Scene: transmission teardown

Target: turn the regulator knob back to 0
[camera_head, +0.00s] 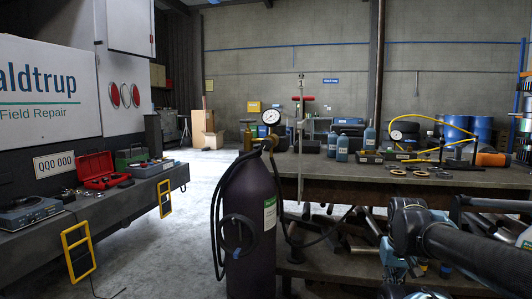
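A dark purple gas cylinder (250,215) stands upright on the floor in front of the workbench. A round white-faced gauge (271,117) shows at its top, with regulator fittings (268,141) just below it. A black hose (216,215) hangs at its left side, and a round black part (238,236) shows on its front. I cannot tell which part is the regulator knob, nor read its setting or the gauge. My arm enters at the lower right, well right of the cylinder. I cannot make out my gripper's fingers in this view.
The workbench (450,179) behind the cylinder holds blue bottles (342,149), a yellow hose (424,120) and small parts. Its lower shelf is cluttered. A truck-side ledge (96,208) at left carries a red toolbox (98,170). The floor (160,250) between is open.

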